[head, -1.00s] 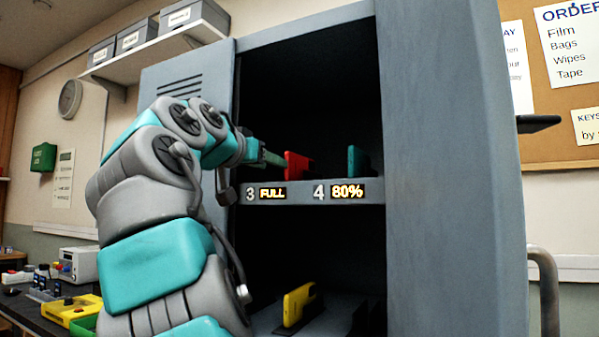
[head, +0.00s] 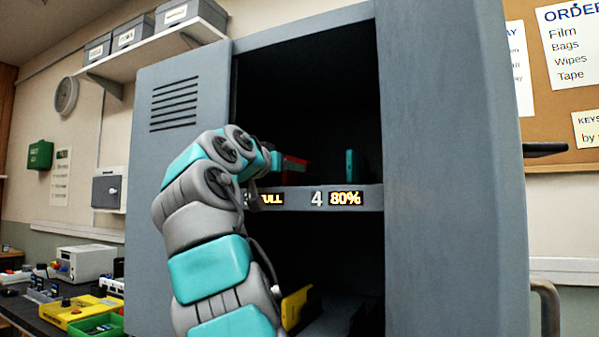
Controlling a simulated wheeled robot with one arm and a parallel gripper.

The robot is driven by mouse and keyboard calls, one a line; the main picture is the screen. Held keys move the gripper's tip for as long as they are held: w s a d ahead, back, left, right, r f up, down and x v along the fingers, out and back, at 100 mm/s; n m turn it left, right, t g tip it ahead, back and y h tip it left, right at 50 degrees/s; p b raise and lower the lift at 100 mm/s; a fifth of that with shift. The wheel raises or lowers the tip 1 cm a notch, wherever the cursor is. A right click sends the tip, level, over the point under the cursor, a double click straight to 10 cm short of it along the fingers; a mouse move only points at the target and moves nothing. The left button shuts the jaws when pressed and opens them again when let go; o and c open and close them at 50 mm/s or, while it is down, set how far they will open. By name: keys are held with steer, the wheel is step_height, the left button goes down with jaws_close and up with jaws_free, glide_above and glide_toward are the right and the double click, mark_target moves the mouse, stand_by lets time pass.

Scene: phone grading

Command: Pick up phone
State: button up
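A red phone (head: 295,169) is on the upper shelf of the grey locker, behind the label reading FULL. It is partly hidden by my arm. A teal phone (head: 350,165) stands upright to its right, above the label 4, 80%. A yellow phone (head: 296,306) is in the lower compartment, partly covered by my arm. My gripper (head: 280,163) is inside the upper compartment, at the left side of the red phone. Its fingers are mostly hidden by my wrist and the dark, so neither their opening nor any hold on the phone can be made out.
The locker's right wall (head: 440,170) stands close to the right, and its vented panel (head: 175,105) is to the left. The shelf edge (head: 375,197) runs under the phones. The space above them is clear. A bench with a yellow device (head: 82,311) is at lower left.

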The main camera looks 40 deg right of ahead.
steer(key=shift+c, duration=0.3)
jaws_close()
stand_by(1.1)
